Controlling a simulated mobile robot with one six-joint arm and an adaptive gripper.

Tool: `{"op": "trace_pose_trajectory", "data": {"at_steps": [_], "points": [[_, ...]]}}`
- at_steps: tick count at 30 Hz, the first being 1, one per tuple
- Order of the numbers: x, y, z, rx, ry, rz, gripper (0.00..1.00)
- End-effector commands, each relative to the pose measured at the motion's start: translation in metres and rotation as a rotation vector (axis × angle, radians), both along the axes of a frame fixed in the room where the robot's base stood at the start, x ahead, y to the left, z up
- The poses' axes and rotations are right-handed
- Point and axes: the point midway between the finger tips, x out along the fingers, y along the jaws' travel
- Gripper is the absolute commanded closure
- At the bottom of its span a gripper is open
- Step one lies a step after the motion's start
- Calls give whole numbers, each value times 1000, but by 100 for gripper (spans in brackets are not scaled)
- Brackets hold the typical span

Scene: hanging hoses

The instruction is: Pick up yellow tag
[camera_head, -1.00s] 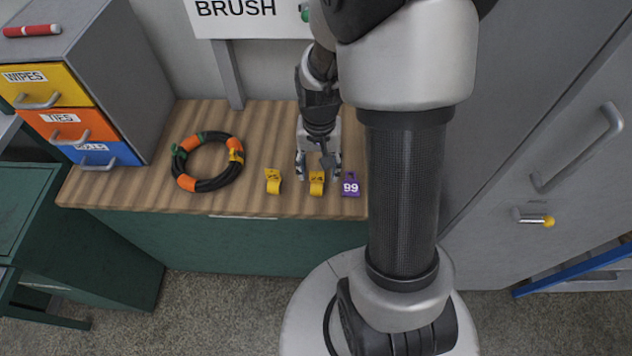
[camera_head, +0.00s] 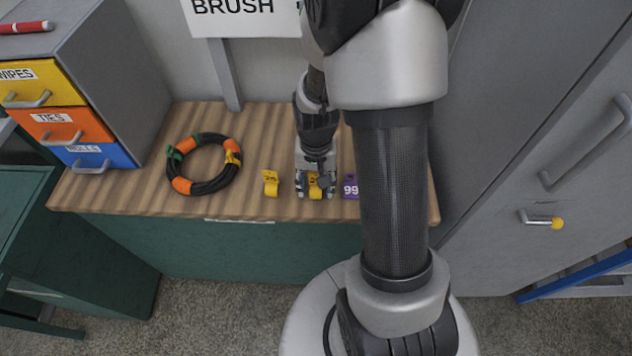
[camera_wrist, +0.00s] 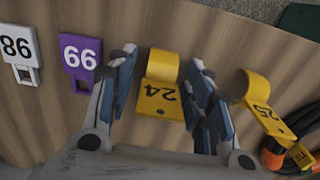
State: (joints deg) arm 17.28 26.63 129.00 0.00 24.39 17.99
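A yellow tag marked 24 (camera_wrist: 161,92) lies between the fingers of my gripper (camera_wrist: 160,95) in the wrist view. The fingers stand on either side of it with a visible gap, so my gripper is open around the tag. In the head view my gripper (camera_head: 316,188) is low over the wooden bench top, with the same yellow tag (camera_head: 315,191) partly hidden between its fingers. A second yellow tag (camera_head: 271,184) lies to the left; in the wrist view it is the yellow tag marked 25 (camera_wrist: 262,104), on the right.
A purple tag (camera_head: 351,187) lies just right of my gripper; it reads 99 or 66. A white tag marked 86 or 98 (camera_wrist: 18,50) is beyond it. A coiled black hose (camera_head: 204,163) with coloured bands lies left on the bench. A drawer cabinet (camera_head: 110,80) stands at the back left.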

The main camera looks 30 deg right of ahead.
Motion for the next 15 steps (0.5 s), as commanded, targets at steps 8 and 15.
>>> {"op": "trace_pose_trajectory", "data": {"at_steps": [8,15], "points": [[0,0,0,0,0,0,75],[0,0,0,0,0,0,87]]}}
